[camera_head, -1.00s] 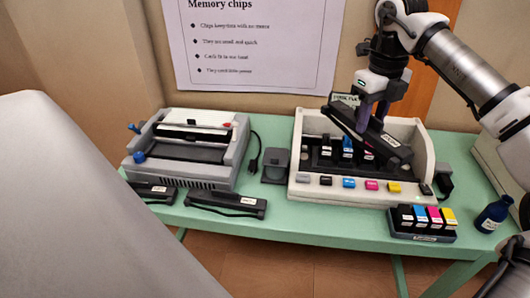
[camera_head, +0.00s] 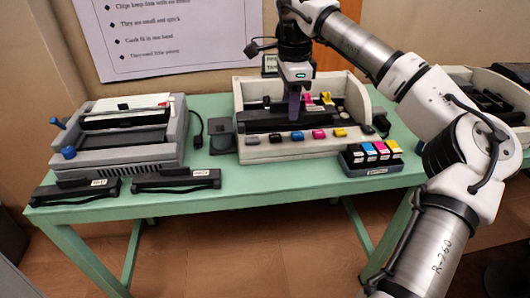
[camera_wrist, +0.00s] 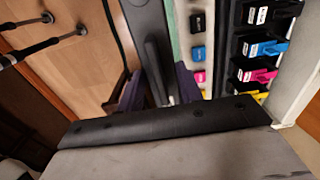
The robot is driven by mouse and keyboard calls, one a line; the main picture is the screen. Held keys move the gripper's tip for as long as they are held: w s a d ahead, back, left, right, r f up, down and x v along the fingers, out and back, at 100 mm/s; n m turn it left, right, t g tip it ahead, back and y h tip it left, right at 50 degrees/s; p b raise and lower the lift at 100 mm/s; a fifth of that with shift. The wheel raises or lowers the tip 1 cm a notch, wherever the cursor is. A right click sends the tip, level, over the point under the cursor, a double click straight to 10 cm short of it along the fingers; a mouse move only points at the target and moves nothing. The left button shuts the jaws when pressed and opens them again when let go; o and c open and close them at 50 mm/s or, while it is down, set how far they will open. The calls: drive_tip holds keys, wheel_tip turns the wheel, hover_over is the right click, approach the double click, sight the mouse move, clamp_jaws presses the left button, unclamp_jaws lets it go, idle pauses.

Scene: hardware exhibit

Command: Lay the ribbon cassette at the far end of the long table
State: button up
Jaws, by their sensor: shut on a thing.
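Whether the cassette touches the printer is unclear. In the wrist view the cassette (camera_wrist: 148,42) runs upward between my purple fingers (camera_wrist: 158,88). The long green table (camera_head: 225,188) carries the printer. Two similar black cassettes lie at its front left: one at the corner (camera_head: 75,189), one to its right (camera_head: 176,180).
A small dark block (camera_head: 222,137) is beside the printer. A tray of coloured cartridges (camera_head: 371,163) stands at the front right. Bare tabletop shows between the right loose cassette and that tray.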

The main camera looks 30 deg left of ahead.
wheel_tip(320, 180, down, 17)
drive_tip(key=shift+r+p, duration=0.15)
drive_tip(key=shift+p, duration=0.3)
drive_tip(key=o, duration=0.6)
drive_tip(key=shift+o, duration=0.8)
drive_tip(key=shift+r, duration=0.2)
wheel_tip(320, 180, up, 12)
drive_tip(key=shift+f+b, duration=0.1)
drive_tip(key=shift+b, duration=0.25)
